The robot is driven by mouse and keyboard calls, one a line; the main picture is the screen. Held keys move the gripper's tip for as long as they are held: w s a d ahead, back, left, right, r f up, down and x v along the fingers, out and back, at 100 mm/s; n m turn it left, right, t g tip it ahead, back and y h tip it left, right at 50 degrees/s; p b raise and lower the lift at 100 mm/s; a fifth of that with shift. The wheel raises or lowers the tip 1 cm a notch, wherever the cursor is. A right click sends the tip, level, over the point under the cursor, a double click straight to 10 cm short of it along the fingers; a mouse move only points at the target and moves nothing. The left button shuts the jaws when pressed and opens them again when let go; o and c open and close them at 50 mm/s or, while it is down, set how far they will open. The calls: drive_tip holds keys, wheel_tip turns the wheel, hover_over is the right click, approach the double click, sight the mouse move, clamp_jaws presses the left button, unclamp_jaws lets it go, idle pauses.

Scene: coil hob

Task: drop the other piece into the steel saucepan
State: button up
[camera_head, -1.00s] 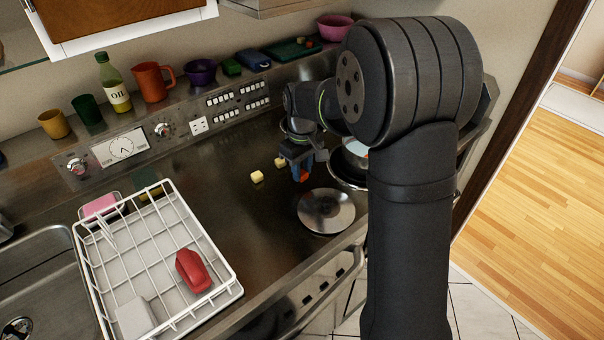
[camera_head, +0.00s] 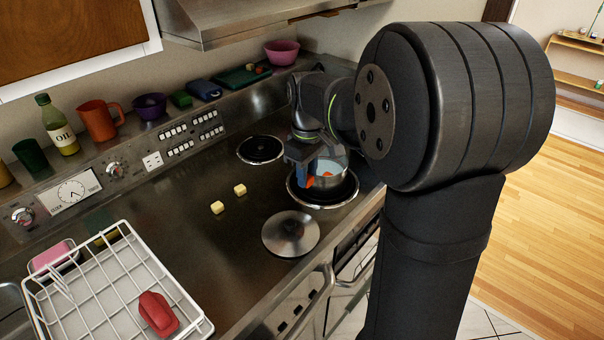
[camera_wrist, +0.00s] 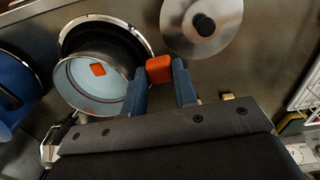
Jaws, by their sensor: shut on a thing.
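The steel saucepan (camera_head: 333,164) stands at the right of the hob, over a coil ring, with its light inside showing. It also shows in the wrist view (camera_wrist: 85,93), where an orange-red piece (camera_wrist: 98,69) lies inside it. My gripper (camera_head: 304,181) is shut on the other orange-red piece (camera_wrist: 159,69), between its two blue fingers. In the wrist view this held piece is just right of the pan's rim, not over its opening. In the head view it shows at the pan's left side (camera_head: 308,182). My fingers and arm hide part of the pan.
A steel lid (camera_head: 290,234) with a knob lies left of and nearer than the pan. Two pale yellow cubes (camera_head: 217,207) sit on the hob further left. A bare coil (camera_head: 260,150) is behind. A white dish rack (camera_head: 100,290) holds a red thing.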

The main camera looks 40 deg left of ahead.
drive_tip(key=w+a+r, duration=0.1)
drive_tip(key=w+r, duration=0.2)
drive_tip(key=w, duration=0.3)
drive_tip(key=w+a+r, duration=0.2)
drive_tip(key=w, duration=0.5)
drive_tip(key=shift+s+f, duration=0.1)
drive_tip(key=shift+f, duration=2.7)
drive_tip(key=o, duration=1)
wheel_tip(320, 180, up, 18)
drive_tip(key=shift+f, duration=0.25)
